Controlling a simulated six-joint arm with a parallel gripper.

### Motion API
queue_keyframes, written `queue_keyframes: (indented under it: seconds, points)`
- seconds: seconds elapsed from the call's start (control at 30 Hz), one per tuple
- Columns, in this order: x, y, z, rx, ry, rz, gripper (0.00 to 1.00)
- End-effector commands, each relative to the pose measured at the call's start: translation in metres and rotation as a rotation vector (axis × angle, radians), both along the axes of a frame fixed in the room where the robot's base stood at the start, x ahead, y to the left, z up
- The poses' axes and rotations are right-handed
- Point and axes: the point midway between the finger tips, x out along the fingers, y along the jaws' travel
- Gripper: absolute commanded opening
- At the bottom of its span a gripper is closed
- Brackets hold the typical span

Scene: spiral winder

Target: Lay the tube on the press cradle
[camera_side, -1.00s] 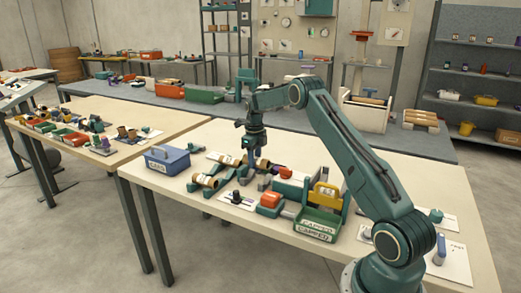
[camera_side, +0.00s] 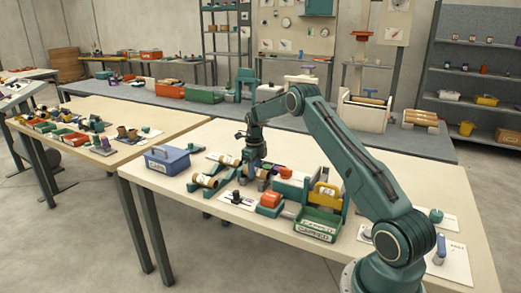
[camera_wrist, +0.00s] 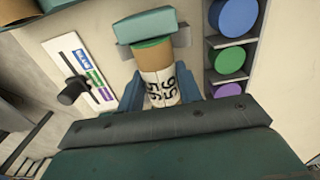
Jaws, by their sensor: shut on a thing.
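My gripper (camera_wrist: 159,90) is shut on a cardboard tube (camera_wrist: 160,88) with a white label bearing dark digits. The fingers grip its two sides. The tube's far end shows a green face and lies close to a teal block with a grey plate (camera_wrist: 146,26), which looks like part of the press. In the side view my gripper (camera_side: 252,164) is low over the press area. The cradle under the tube is mostly hidden there, and I cannot tell whether the tube touches it.
A rack of blue, green and purple round caps (camera_wrist: 230,62) stands right of the tube. A selector panel with a dark lever (camera_wrist: 72,90) is at the left. Other tubes lie on a rack (camera_side: 205,182).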

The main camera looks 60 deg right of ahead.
Motion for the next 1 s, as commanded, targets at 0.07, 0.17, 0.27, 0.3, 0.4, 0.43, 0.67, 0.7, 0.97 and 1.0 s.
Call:
queue_keyframes:
  seconds: [0.07, 0.17, 0.27, 0.3, 0.4, 0.43, 0.67, 0.7, 0.97, 1.0]
  points:
    - [0.000, 0.000, 0.000, 0.000, 0.000, 0.000, 0.10]
    - [0.000, 0.000, -0.002, 0.000, 0.000, 0.000, 0.10]
    - [0.000, 0.000, -0.004, 0.000, 0.000, 0.000, 0.10]
    - [0.000, 0.000, -0.005, 0.000, 0.000, 0.000, 0.10]
    - [0.000, 0.000, -0.007, 0.000, 0.000, 0.000, 0.10]
    - [0.000, 0.000, -0.008, 0.000, 0.000, 0.000, 0.10]
    - [0.000, 0.000, -0.012, -0.001, -0.001, 0.000, 0.10]
    - [0.000, 0.000, -0.012, -0.001, -0.001, 0.000, 0.10]
    - [0.000, 0.000, -0.011, 0.000, -0.001, 0.000, 0.57]
    - [0.000, 0.000, -0.011, 0.000, 0.000, 0.000, 0.57]
